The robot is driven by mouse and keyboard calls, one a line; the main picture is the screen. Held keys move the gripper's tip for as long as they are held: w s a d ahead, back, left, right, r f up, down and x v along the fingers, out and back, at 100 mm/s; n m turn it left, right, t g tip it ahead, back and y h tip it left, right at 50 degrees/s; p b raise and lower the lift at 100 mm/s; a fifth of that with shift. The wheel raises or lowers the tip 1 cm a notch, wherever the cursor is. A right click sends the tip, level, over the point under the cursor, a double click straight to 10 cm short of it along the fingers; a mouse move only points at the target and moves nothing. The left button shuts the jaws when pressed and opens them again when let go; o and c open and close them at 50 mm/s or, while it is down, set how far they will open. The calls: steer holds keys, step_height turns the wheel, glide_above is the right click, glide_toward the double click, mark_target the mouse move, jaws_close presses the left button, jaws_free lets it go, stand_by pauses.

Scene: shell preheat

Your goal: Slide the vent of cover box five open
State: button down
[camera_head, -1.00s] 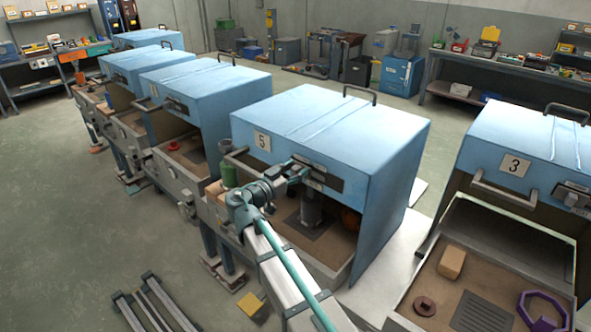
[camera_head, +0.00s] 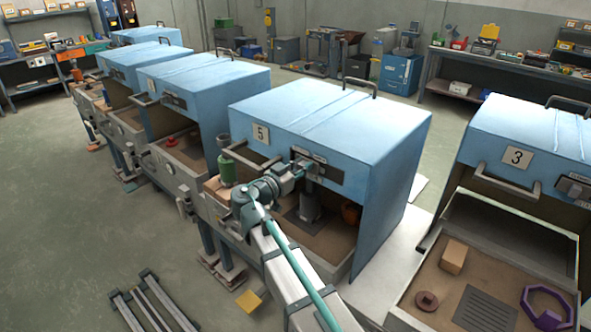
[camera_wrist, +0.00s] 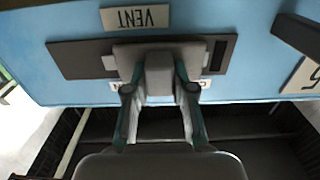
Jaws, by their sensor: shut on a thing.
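Cover box five (camera_head: 345,125) is a light blue hood with a "5" plate (camera_head: 261,134) on its front. Its vent is a dark plate (camera_wrist: 80,60) with a grey sliding piece and knob (camera_wrist: 158,75), under a "VENT" label (camera_wrist: 135,18) that reads upside down in the wrist view. My gripper (camera_wrist: 160,92) is shut on the knob, one teal finger on each side. A dark slot (camera_wrist: 217,55) shows at the vent end nearer the "5". In the head view my gripper (camera_head: 304,167) is at the vent and partly hides it.
A grey bar handle (camera_head: 252,164) sticks out left of the vent. A green bottle-like thing (camera_head: 227,172) stands by the box's left front. Below the raised hood are a grey cylinder (camera_head: 309,205) and an orange thing (camera_head: 350,213). Box three (camera_head: 530,140) stands to the right.

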steer(key=shift+s+d+b, duration=0.65)
steer(key=shift+s+d, duration=0.05)
steer(key=shift+d, duration=0.2)
steer(key=shift+s+d+b, duration=0.65)
steer(key=shift+d, duration=0.2)
steer(key=c, duration=1)
jaws_free()
steer(key=shift+s+d, duration=0.1)
steer(key=shift+o, duration=0.2)
steer(key=shift+s+a, duration=0.15)
steer(key=shift+a, duration=0.15)
glide_toward(322, 166)
steer(key=v, duration=0.5)
steer(key=shift+s+a+f, duration=0.1)
steer(key=shift+s, duration=0.05)
